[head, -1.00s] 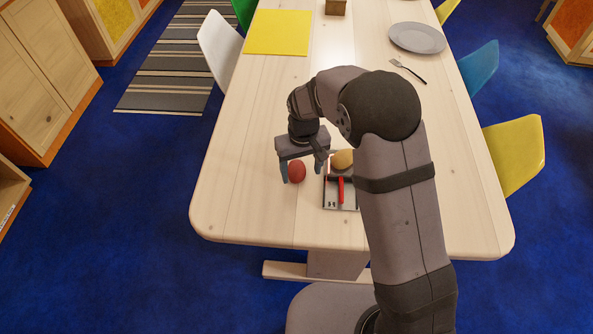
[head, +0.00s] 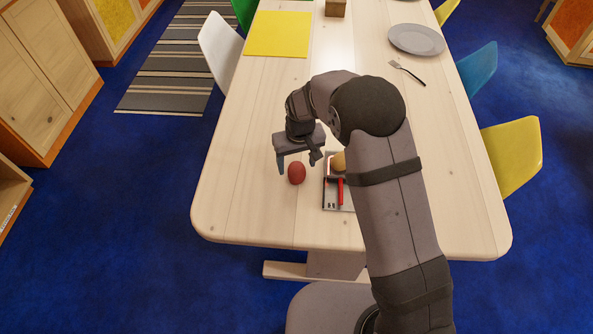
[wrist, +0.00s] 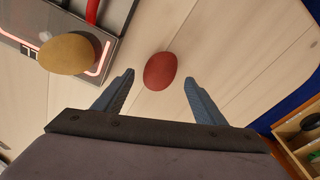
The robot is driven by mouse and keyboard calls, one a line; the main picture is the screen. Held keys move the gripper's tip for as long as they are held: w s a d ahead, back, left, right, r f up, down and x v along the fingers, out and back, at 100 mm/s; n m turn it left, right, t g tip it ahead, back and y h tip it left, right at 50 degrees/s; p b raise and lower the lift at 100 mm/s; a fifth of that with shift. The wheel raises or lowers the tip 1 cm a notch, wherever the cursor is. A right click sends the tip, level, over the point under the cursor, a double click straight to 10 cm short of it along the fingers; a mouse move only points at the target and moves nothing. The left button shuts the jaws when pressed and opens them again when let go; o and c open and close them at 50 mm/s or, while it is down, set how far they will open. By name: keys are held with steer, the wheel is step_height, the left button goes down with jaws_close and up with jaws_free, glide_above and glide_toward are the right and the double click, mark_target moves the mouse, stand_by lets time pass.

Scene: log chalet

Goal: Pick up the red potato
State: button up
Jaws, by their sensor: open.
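The red potato (head: 297,173) lies on the wooden table, left of a tray. In the wrist view the red potato (wrist: 160,71) sits just beyond the fingertips, about midway between them and not touching them. My gripper (head: 298,165) is open and empty, above and slightly behind the potato in the head view. Its two fingers show apart in the wrist view (wrist: 158,76).
The tray (head: 330,196) with a red-handled item (head: 340,190) stands close to the right of the red potato. A yellow placemat (head: 278,34), a grey plate (head: 416,39) and a fork (head: 407,72) lie farther back. The table left of the potato is clear.

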mark_target(297, 169)
steer(key=shift+w+f+p, duration=0.1)
steer(key=shift+f+p, duration=0.35)
steer(key=shift+f, duration=1.4)
steer(key=c, duration=1.2)
steer(key=shift+r, duration=0.15)
step_height(297, 169, up, 10)
steer(key=b, duration=0.2)
steer(key=w+d+m, duration=0.1)
steer(key=d, duration=0.3)
steer(key=w+d+r+m, duration=0.1)
steer(key=w+d, duration=0.1)
steer(key=d, duration=0.2)
steer(key=w+d+r+m, duration=0.1)
steer(key=d, duration=0.3)
steer(key=shift+w+d+r, duration=0.1)
steer(key=shift+w+d, duration=0.1)
steer(key=shift+d, duration=0.15)
steer(key=shift+m+h, duration=0.3)
steer(key=shift+m, duration=0.5)
steer(key=shift+s+d+r, duration=0.3)
steer(key=shift+d+r, duration=0.15)
steer(key=shift+d, duration=1.2)
steer(key=shift+s+d+r, duration=0.25)
steer(key=shift+d+r, duration=0.15)
steer(key=shift+d, duration=1.25)
steer(key=shift+s+d+r, duration=0.3)
steer(key=shift+d+r, duration=0.15)
steer(key=shift+d, duration=1.2)
